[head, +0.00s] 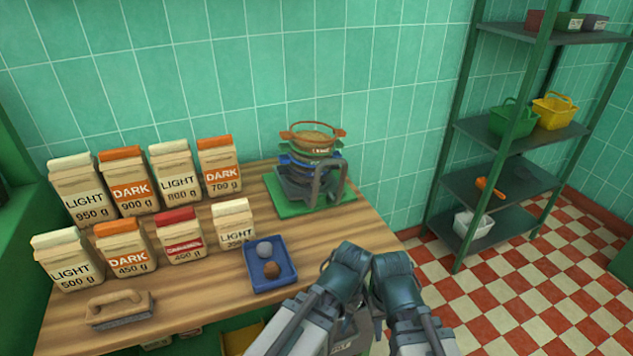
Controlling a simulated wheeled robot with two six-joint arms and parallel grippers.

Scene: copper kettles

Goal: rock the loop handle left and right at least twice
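A stack of round sieves (311,147) stands in a dark grey shaker base (295,188) on a green mat (287,207) at the back right of the wooden table. The top sieve has an orange-brown rim and tan contents. The grey loop handle (344,176) stands up at the front right of the base. My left gripper (347,261) and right gripper (391,268) are side by side at the table's front right, nearer to me than the handle and apart from it. Their fingers cannot be made out, so their opening does not show.
Several labelled bags, such as a DARK bag (127,182), fill the table's left. A blue tray (270,283) with two small balls lies left of my arms, and a brush (120,309) at the front left. A green shelf rack (512,127) stands right. Table between tray and mat is clear.

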